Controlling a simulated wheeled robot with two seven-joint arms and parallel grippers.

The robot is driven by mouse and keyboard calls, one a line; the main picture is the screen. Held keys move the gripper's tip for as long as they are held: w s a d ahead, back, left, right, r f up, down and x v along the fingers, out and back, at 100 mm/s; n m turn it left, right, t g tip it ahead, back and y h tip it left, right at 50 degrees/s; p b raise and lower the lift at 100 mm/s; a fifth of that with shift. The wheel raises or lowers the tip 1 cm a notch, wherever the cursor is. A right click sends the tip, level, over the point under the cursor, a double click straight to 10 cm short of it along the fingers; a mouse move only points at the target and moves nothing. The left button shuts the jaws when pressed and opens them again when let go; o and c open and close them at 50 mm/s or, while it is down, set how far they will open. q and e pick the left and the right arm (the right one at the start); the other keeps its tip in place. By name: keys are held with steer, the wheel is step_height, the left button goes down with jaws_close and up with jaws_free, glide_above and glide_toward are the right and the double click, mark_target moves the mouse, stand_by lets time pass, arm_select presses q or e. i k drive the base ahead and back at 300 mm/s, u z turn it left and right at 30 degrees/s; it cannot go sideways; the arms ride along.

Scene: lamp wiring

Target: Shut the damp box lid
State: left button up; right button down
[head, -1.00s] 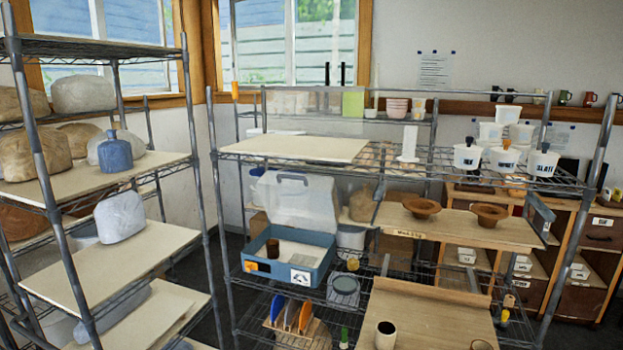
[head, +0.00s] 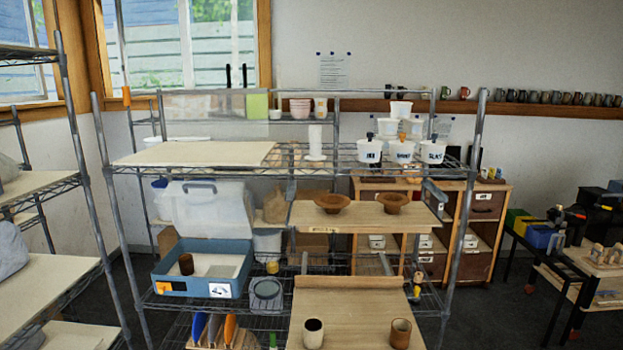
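The damp box (head: 178,303) is a blue-grey tray on the middle wire shelf, left of centre in the head view. Its clear lid (head: 212,213) stands raised at the back of the box, with a grey latch or handle along its top edge. The box is open. A dark brown cup (head: 186,264) stands inside on a pale floor. An orange tag and a white label are on its front. Neither of my grippers is in view.
A wooden board with two brown bowls (head: 332,203) is right of the lid. A grey round container (head: 266,292) stands right of the box. A lower board holds two cups (head: 314,333). A shelf post (head: 113,200) rises left of the box.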

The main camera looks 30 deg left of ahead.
mark_target(210, 207)
steer(key=z, duration=0.75)
steer(key=i, duration=5.1)
steer(key=u, duration=2.3)
steer(key=i, duration=2.65)
steer(key=u, duration=1.75)
steer(key=i, duration=0.95)
